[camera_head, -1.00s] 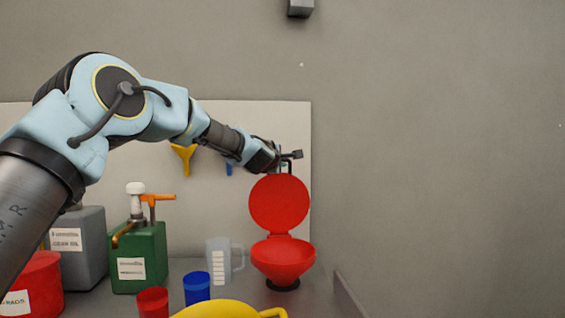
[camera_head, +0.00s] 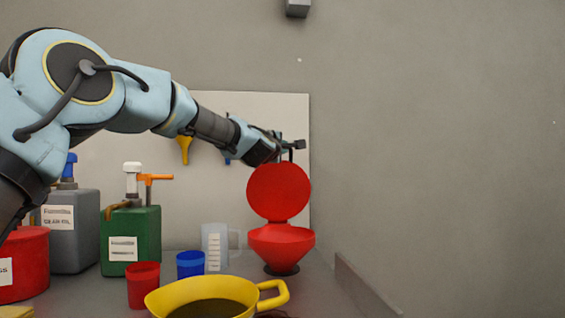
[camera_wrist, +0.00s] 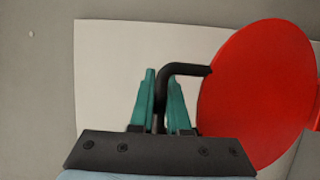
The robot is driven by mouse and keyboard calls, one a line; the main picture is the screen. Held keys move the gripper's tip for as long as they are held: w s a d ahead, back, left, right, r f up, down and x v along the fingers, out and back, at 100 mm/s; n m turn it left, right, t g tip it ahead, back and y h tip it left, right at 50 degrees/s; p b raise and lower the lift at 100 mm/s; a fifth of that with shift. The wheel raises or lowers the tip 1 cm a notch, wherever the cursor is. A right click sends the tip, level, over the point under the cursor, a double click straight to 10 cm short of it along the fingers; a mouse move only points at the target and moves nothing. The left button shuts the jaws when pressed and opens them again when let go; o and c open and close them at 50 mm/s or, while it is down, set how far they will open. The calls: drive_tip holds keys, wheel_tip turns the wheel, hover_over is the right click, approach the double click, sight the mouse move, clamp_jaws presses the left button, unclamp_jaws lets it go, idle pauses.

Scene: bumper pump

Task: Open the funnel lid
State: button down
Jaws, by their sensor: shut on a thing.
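The red funnel (camera_head: 282,244) stands at the right of the counter on a dark base. Its round red lid (camera_head: 279,191) is raised, standing upright above the bowl on the hinge. In the wrist view the lid (camera_wrist: 258,92) fills the right side. A bent black handle (camera_wrist: 185,68) sticks out of the lid's edge. My gripper (camera_wrist: 162,92) has its two teal fingers closed around this handle; in the head view my gripper (camera_head: 283,150) is at the lid's top. The inside of the bowl cannot be seen.
A yellow jug (camera_head: 213,293), a red cup (camera_head: 143,283), a blue cup (camera_head: 190,264) and a clear measuring jug (camera_head: 215,247) stand left of the funnel. A green can (camera_head: 128,225) and a grey can (camera_head: 72,228) stand further left. The wall to the right is bare.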

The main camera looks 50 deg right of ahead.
drive_tip(key=shift+s+a+f+b, duration=0.35)
drive_tip(key=shift+f+b, duration=0.2)
drive_tip(key=shift+b, duration=0.6)
drive_tip(key=shift+s+a+r+h+b, duration=0.2)
drive_tip(key=shift+s+a+h+b, duration=0.15)
drive_tip(key=shift+b, duration=0.6)
drive_tip(key=c, duration=0.9)
unclamp_jaws()
drive_tip(key=shift+r, duration=0.1)
drive_tip(key=shift+s, duration=0.1)
drive_tip(key=b+v, duration=0.2)
drive_tip(key=v, duration=0.8)
drive_tip(key=shift+s+a+b, duration=0.2)
drive_tip(key=shift+a+b, duration=0.1)
drive_tip(key=shift+b, duration=0.1)
